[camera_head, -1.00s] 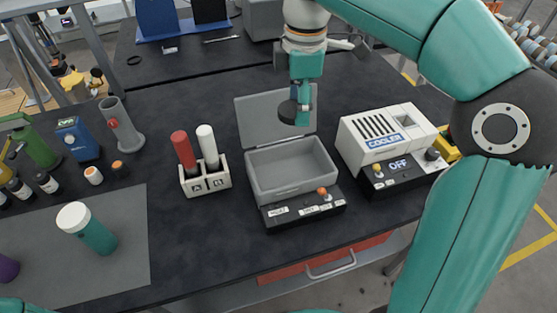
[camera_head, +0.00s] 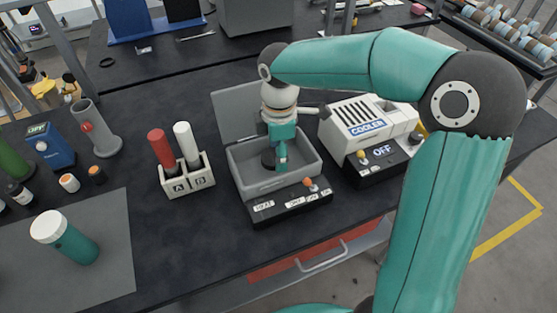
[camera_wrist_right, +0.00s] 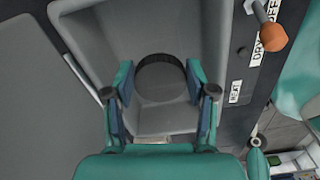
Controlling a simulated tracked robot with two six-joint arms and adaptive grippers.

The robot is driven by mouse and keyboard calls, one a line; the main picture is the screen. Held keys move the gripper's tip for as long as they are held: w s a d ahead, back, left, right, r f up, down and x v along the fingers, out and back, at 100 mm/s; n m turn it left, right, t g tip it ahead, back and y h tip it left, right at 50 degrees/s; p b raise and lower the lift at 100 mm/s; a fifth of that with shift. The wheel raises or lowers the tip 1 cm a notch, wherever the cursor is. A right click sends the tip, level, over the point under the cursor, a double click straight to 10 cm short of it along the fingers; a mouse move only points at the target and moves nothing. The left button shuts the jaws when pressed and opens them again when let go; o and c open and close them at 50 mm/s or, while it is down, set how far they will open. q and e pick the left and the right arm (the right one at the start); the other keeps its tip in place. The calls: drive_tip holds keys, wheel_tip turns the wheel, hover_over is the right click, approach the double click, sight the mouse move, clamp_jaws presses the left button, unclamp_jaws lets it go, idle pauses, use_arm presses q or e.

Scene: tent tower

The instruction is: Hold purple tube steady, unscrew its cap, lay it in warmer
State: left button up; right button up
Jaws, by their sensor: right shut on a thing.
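The warmer (camera_head: 308,178) is an open grey box with its lid tilted up at the back and a black control panel at the front. My right gripper (camera_head: 274,164) reaches down inside it, shut on a dark round cap (camera_head: 268,159). In the right wrist view the cap (camera_wrist_right: 160,78) lies between the two fingers of the right gripper (camera_wrist_right: 160,82), over the box floor. I cannot tell whether it touches the floor. The purple tube and my left gripper are not in view.
The cooler (camera_head: 340,133) stands right of the warmer. A rack (camera_head: 188,182) with a red and a white tube stands to its left. A teal tube with a white cap (camera_head: 74,242) is on the grey mat (camera_head: 112,285).

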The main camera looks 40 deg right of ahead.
drive_tip(key=shift+f, duration=1.5)
drive_tip(key=shift+f, duration=0.15)
drive_tip(key=o, duration=1)
wheel_tip(320, 180, up, 12)
drive_tip(key=shift+d+r+p, duration=0.1)
drive_tip(key=shift+r+p, duration=0.1)
drive_tip(key=shift+p, duration=0.2)
